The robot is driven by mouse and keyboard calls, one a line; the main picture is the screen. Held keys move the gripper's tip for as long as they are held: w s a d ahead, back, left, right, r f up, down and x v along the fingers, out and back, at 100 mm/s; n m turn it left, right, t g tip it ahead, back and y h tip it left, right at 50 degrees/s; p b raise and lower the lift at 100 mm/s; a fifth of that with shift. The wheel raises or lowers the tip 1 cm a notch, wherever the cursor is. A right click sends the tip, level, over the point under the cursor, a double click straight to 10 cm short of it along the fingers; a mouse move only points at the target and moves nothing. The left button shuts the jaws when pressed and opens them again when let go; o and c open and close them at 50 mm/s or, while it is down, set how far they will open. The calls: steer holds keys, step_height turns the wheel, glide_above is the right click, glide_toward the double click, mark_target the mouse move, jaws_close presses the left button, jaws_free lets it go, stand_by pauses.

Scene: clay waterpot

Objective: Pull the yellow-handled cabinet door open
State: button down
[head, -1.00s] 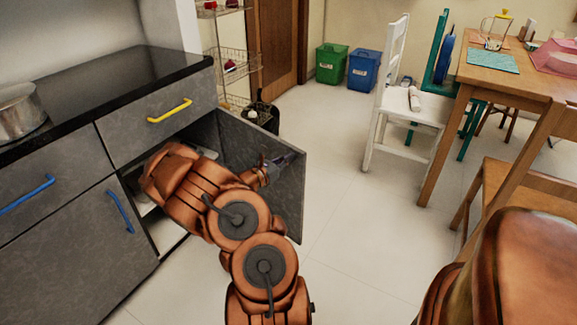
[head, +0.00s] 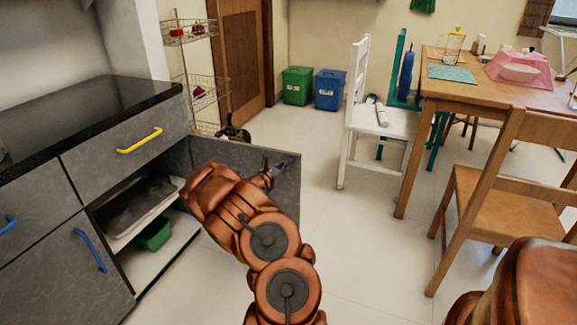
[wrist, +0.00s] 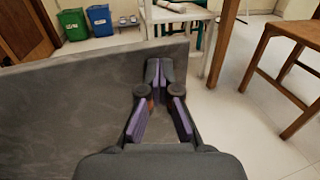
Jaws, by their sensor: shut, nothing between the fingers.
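The grey cabinet door (head: 283,196) stands wide open, swung out to the right of the cabinet opening. It also fills the left and middle of the wrist view (wrist: 60,115). Its inner face is toward me, and its handle is hidden on the far side. My gripper (head: 282,165) is in front of the inner face, near the top edge of the door. In the wrist view my gripper (wrist: 160,82) has its fingers together with nothing between them. I cannot tell whether it touches the door.
The open cabinet holds a grey tray (head: 140,205) and a green box (head: 155,234). A drawer with a yellow handle (head: 140,140) is above it, shut. A white chair (head: 375,125), a wooden chair (head: 500,190) and a table (head: 440,88) stand right. The floor between is clear.

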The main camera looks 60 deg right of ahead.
steer(key=s+a+p, duration=0.1)
steer(key=a+p, duration=0.1)
steer(key=a, duration=1.2)
